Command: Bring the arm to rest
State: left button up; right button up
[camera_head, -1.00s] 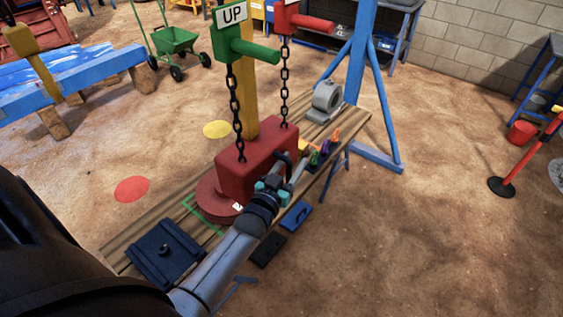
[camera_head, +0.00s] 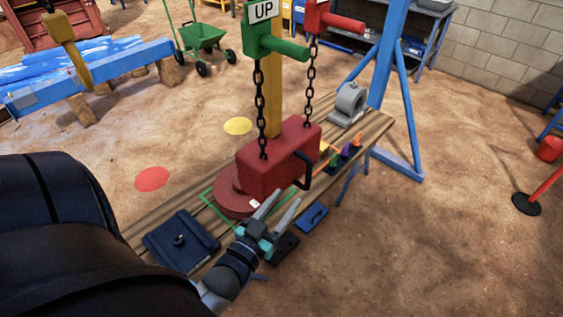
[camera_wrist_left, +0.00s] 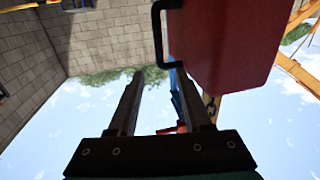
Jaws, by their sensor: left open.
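My left gripper (camera_head: 277,209) is open and empty, low in front of the red block. The red block (camera_head: 270,163) hangs on two black chains (camera_head: 262,105) and has a black handle (camera_head: 306,170) on its near right side. A gap shows between the fingers and the handle. In the left wrist view the two fingers (camera_wrist_left: 160,98) stand apart with sky between them, and the red block (camera_wrist_left: 228,45) is at the upper right. A round red disc (camera_head: 230,197) lies under the block. My right gripper is not in view.
The wooden bench (camera_head: 360,133) carries a dark blue plate (camera_head: 181,241), a blue tray (camera_head: 311,217), coloured pegs (camera_head: 344,152) and a grey machine (camera_head: 349,103). A blue post (camera_head: 389,60) stands behind. A green cart (camera_head: 203,40) is farther back.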

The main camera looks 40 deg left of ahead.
pick_arm(q)
jog(key=shift+s, duration=0.35)
dwell(0.3)
jog(key=s+d+f+m+g+h+b, duration=0.1)
jog(key=s+d+f+g+b, duration=0.15)
jog(key=f, duration=0.95)
jog(key=s+d+f+g+h+b, duration=0.15)
jog(key=s+f+g+b, duration=0.25)
jog(key=f, duration=0.9)
jog(key=s+d+f+m+g+b, duration=0.1)
jog(key=s+d+f+g+b, duration=0.25)
jog(key=f, duration=0.85)
jog(key=s+f+m+g+b, duration=0.1)
jog(key=s+f+g+b, duration=0.5)
jog(key=s+f, duration=1.2)
jog(key=shift+s+f+m+g+b, duration=0.4)
jog(key=shift+s+b, duration=0.3)
jog(key=shift+s, duration=0.45)
